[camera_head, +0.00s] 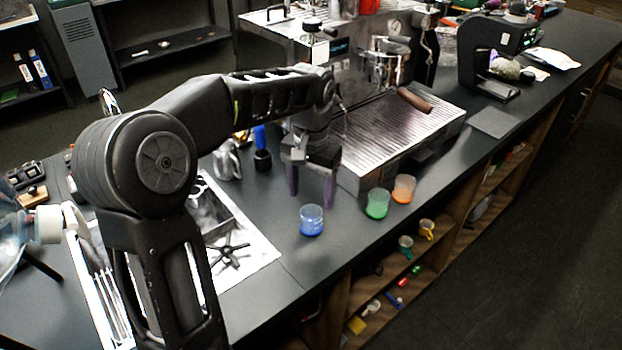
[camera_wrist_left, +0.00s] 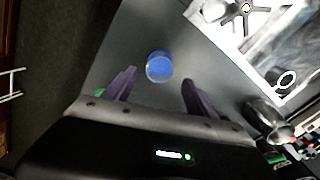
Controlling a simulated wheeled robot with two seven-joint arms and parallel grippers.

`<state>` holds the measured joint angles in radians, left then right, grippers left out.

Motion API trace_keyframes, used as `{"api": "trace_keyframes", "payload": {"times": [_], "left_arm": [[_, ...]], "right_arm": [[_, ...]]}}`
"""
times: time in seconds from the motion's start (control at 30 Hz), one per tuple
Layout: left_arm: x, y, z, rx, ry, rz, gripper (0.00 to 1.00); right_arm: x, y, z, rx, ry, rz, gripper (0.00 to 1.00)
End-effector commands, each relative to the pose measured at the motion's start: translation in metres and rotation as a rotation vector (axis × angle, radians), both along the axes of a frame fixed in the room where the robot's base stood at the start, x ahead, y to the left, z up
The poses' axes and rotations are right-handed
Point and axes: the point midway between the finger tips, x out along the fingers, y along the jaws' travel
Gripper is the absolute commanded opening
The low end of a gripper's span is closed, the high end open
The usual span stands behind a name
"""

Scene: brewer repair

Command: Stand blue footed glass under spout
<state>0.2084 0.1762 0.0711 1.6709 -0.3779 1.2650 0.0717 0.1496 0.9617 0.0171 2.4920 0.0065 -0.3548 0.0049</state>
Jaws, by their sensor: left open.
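The blue footed glass (camera_head: 311,220) stands upright on the dark counter, near its front edge and left of the green glass. It also shows in the left wrist view (camera_wrist_left: 159,67), ahead of the fingertips and between their lines. My left gripper (camera_head: 311,197) is open and empty, its two purple fingers behind the blue glass and apart from it; both fingers also show in the left wrist view (camera_wrist_left: 158,77). The espresso machine (camera_head: 345,55) stands behind, with a portafilter (camera_head: 413,99) and a ribbed drip tray (camera_head: 400,130). My right gripper is not in view.
A green glass (camera_head: 377,204) and an orange glass (camera_head: 404,189) stand right of the blue one, in front of the drip tray. A sink (camera_head: 265,248) with a black cross-shaped piece lies to the left. A metal pitcher (camera_head: 226,162) stands behind it.

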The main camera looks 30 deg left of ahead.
Motion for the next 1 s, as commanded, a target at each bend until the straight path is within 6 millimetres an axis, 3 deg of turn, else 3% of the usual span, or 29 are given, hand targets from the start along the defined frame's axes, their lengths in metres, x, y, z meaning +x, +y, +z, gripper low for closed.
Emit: {"api": "trace_keyframes", "payload": {"times": [0.1,0.3,1.0], "left_arm": [[0.001,0.000,0.022,0.000,-0.003,0.000,0.65],[0.000,0.000,0.041,-0.001,-0.001,-0.001,0.65],[0.000,0.000,0.042,-0.001,0.001,-0.001,0.65]], "right_arm": [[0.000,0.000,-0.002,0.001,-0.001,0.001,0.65],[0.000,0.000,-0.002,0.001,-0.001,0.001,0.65],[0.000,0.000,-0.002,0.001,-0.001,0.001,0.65]]}}
